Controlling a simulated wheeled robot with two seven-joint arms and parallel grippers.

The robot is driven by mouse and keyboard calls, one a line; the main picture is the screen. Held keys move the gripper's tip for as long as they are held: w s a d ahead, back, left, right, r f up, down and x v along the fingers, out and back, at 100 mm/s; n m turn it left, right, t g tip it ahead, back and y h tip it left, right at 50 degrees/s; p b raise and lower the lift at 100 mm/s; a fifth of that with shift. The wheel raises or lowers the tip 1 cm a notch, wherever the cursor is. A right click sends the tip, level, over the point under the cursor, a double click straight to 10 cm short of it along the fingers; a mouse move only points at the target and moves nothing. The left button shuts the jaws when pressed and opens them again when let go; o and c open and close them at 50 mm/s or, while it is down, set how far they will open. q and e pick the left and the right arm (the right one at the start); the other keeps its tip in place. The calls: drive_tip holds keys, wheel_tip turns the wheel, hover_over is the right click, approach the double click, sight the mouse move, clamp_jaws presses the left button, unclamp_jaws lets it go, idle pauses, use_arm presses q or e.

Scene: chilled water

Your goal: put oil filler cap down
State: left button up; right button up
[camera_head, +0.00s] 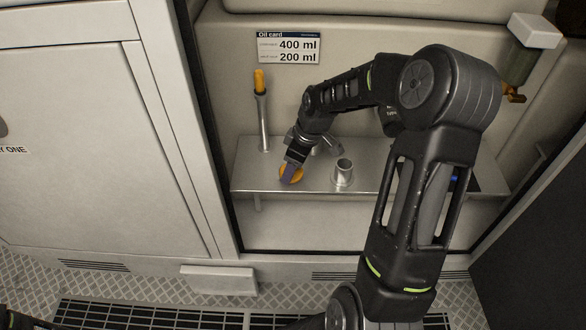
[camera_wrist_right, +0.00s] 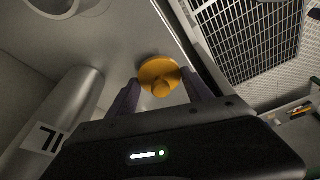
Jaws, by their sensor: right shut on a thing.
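The oil filler cap (camera_head: 291,174) is round and orange. It sits between the fingers of my right gripper (camera_head: 292,168), at the front of the metal shelf (camera_head: 265,182). The wrist view also shows the cap (camera_wrist_right: 160,76) between the two dark fingers of my right gripper (camera_wrist_right: 160,90), which is shut on it. The cap is at or just above the shelf; I cannot tell whether it touches. An open metal filler neck (camera_head: 343,174) stands on the shelf, right of the cap. My left gripper is not in view.
A metal tube with an orange-handled dipstick (camera_head: 259,80) stands at the shelf's left. An oil card (camera_head: 289,48) is on the back wall. A bottle-like container (camera_head: 520,62) hangs at upper right. A labelled metal cylinder (camera_wrist_right: 62,112) is close to my right gripper.

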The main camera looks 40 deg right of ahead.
drive_tip(key=shift+f, duration=0.55)
drive_tip(key=shift+f, duration=0.1)
drive_tip(key=o, duration=0.9)
drive_tip(key=shift+f, duration=0.1)
drive_tip(key=o, duration=0.4)
drive_tip(key=shift+o, duration=0.2)
drive_tip(key=shift+r, duration=0.2)
drive_tip(key=v, duration=1.2)
drive_tip(key=shift+p, duration=0.45)
